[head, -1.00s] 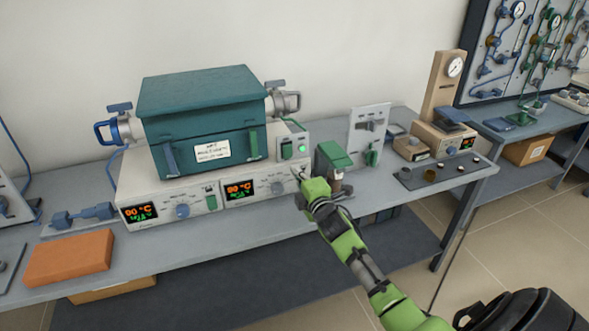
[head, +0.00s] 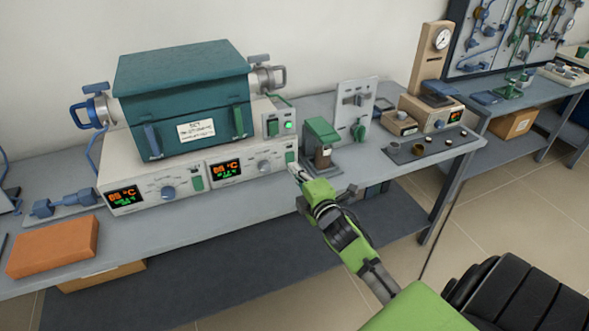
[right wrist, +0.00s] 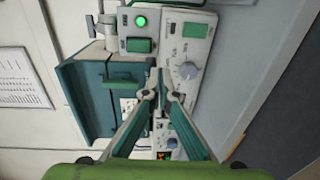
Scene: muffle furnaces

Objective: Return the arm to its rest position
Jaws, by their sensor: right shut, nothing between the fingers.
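My right gripper (head: 298,175) is shut and empty in the head view, just in front of the right end of the furnace's control base (head: 232,184). Its arm reaches in from the lower right. In the right wrist view its fingers (right wrist: 160,75) meet at the tips in front of the control panel. The teal muffle furnace (head: 185,90) sits on the white base, with two orange displays and a lit green lamp (head: 288,125). The lamp also shows in the right wrist view (right wrist: 141,22). My left gripper is not in view.
The grey bench (head: 270,200) carries an orange brick (head: 52,246) at left, and a green-topped device (head: 321,135) close to the right of my gripper. A dark tray (head: 425,145) with small cups lies further right. Open floor lies in front at right.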

